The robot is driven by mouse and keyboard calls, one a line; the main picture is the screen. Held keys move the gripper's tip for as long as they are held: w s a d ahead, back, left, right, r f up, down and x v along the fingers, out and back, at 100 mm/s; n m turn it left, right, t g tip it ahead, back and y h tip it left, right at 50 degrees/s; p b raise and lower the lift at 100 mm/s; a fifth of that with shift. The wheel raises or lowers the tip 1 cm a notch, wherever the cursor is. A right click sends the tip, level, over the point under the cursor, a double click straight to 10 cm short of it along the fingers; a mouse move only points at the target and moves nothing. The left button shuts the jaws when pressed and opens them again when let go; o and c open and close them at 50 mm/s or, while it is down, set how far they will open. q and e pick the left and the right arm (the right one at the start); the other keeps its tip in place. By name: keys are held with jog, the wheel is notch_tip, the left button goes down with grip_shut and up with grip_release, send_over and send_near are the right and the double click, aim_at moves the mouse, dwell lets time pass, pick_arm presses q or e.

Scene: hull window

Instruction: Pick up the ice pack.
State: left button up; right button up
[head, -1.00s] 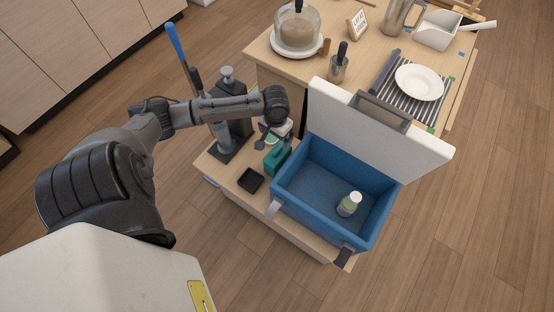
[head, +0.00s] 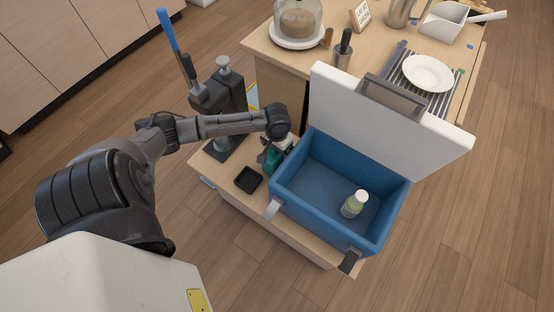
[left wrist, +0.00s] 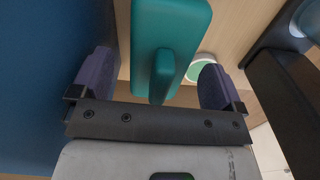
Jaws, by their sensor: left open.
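The ice pack looks like a teal block (head: 269,161) standing on the low wooden cabinet, just left of the blue cooler box (head: 323,188). The arm partly hides it in the head view. In the left wrist view the ice pack (left wrist: 171,35) shows large, with a narrower teal part pointing towards the palm. My left gripper (left wrist: 156,82) is open, with its two purple-grey fingers on either side of that narrower part and gaps visible on both sides. In the head view the gripper (head: 281,147) is close above the pack. My right gripper is not in view.
The cooler's white lid (head: 385,125) stands open behind it, and a bottle (head: 354,204) is inside. A small black tray (head: 248,179) lies left of the pack. A dark stand (head: 226,97) rises behind my arm. A round green-and-white item (left wrist: 201,66) lies near the pack.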

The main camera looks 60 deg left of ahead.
pick_arm(q)
jog(key=shift+f, duration=0.45)
jog(key=shift+c, duration=0.3)
jog(key=c, duration=1.5)
jog(key=shift+c, duration=0.5)
jog(key=shift+r, duration=0.15)
